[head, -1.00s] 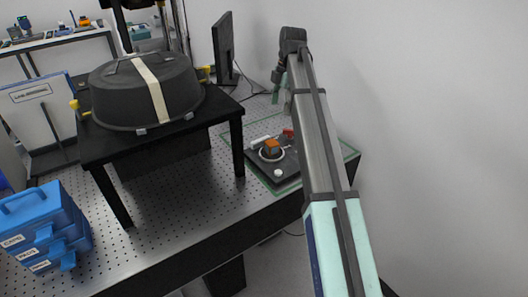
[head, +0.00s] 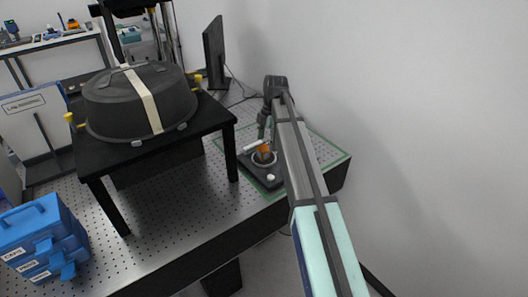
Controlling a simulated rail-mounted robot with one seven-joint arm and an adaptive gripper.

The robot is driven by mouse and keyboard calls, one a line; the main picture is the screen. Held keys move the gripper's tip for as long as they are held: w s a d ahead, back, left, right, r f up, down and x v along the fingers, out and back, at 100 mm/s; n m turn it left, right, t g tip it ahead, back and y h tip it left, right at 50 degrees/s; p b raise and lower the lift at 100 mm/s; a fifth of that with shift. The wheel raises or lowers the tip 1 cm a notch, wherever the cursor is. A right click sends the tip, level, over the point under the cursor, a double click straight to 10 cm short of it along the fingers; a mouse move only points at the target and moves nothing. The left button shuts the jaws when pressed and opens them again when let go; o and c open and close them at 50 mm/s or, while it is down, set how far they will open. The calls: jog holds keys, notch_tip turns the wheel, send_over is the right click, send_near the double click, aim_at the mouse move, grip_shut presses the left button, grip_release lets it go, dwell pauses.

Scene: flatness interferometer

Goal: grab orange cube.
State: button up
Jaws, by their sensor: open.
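The orange cube (head: 264,151) sits in a light ring on a dark flat plate (head: 257,172), at the right end of the perforated optical table. My gripper (head: 266,130) hangs at the end of my arm, just behind and above the cube in the head view. It is small in the picture and partly hidden by the arm. The gripper is open and the cube is not held. Whether the fingertips touch anything on the plate cannot be told.
A white cylinder (head: 256,144) and a white knob (head: 270,178) are on the plate near the cube. A black stand (head: 205,124) bearing a large dark round housing (head: 140,100) is to the left. A monitor (head: 214,52) stands behind. A white wall is close on the right.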

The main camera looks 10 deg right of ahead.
aim_at(264, 148)
jog(key=shift+a+f+p, duration=0.25)
jog(key=shift+f+p, duration=0.3)
jog(key=shift+f, duration=0.65)
jog(key=shift+a+f+p, duration=0.25)
jog(key=shift+f+p, duration=0.3)
jog(key=shift+f, duration=0.6)
jog(key=c, duration=1.4)
